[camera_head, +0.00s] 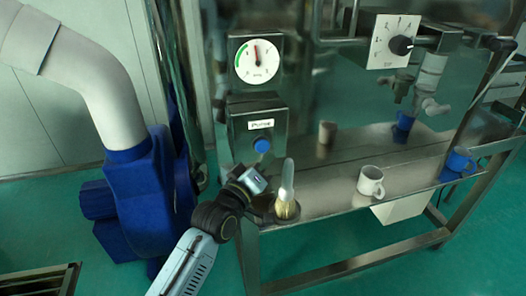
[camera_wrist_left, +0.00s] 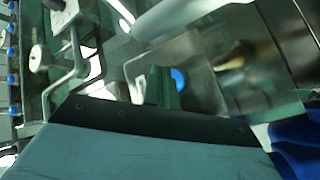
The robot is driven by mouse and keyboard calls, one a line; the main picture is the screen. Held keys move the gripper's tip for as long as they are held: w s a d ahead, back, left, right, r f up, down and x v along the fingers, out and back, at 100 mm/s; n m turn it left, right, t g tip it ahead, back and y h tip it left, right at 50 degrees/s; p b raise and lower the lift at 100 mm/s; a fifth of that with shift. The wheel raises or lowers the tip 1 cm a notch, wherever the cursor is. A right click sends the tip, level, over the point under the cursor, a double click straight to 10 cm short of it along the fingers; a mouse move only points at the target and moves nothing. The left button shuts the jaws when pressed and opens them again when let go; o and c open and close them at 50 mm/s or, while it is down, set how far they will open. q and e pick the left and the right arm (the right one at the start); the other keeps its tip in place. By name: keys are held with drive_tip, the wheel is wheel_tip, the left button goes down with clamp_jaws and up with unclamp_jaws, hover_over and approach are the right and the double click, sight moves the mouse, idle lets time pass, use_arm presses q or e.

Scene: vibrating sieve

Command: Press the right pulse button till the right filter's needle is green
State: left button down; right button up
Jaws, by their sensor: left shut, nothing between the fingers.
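A round white gauge (camera_head: 258,61) hangs on the machine's post in the head view. Its red needle points about straight up, just right of the green arc on the left side of the dial. Below it is a grey box (camera_head: 239,124) with a small white label and a round blue button (camera_head: 262,146). My left gripper (camera_head: 262,181) is shut and empty, a little below the button and apart from it. The blue button also shows in the left wrist view (camera_wrist_left: 179,78), beyond my gripper. My right gripper is not in view. Only one gauge shows.
A steel bench carries a white mug (camera_head: 371,182), a blue mug (camera_head: 459,163) and an upright silver piece with a brass base (camera_head: 287,191) close to my left gripper. A square dial with a black knob (camera_head: 401,46) is at upper right. A blue machine housing (camera_head: 140,205) stands left.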

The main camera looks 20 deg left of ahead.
sight(268, 146)
use_arm(q)
drive_tip(key=shift+w+a, duration=0.4)
drive_tip(key=shift+w, duration=0.2)
drive_tip(key=shift+w, duration=0.1)
idle(1.6)
drive_tip(key=shift+w+a, duration=0.2)
drive_tip(key=shift+a, duration=0.05)
drive_tip(key=shift+w+a, duration=0.25)
drive_tip(key=shift+w, duration=0.2)
idle(0.7)
drive_tip(key=shift+s+d, duration=0.1)
drive_tip(key=shift+s, duration=0.05)
idle(0.3)
drive_tip(key=shift+s+d+p, duration=0.4)
drive_tip(key=shift+s+p, duration=0.2)
drive_tip(key=shift+s, duration=0.05)
drive_tip(key=shift+s+d, duration=0.1)
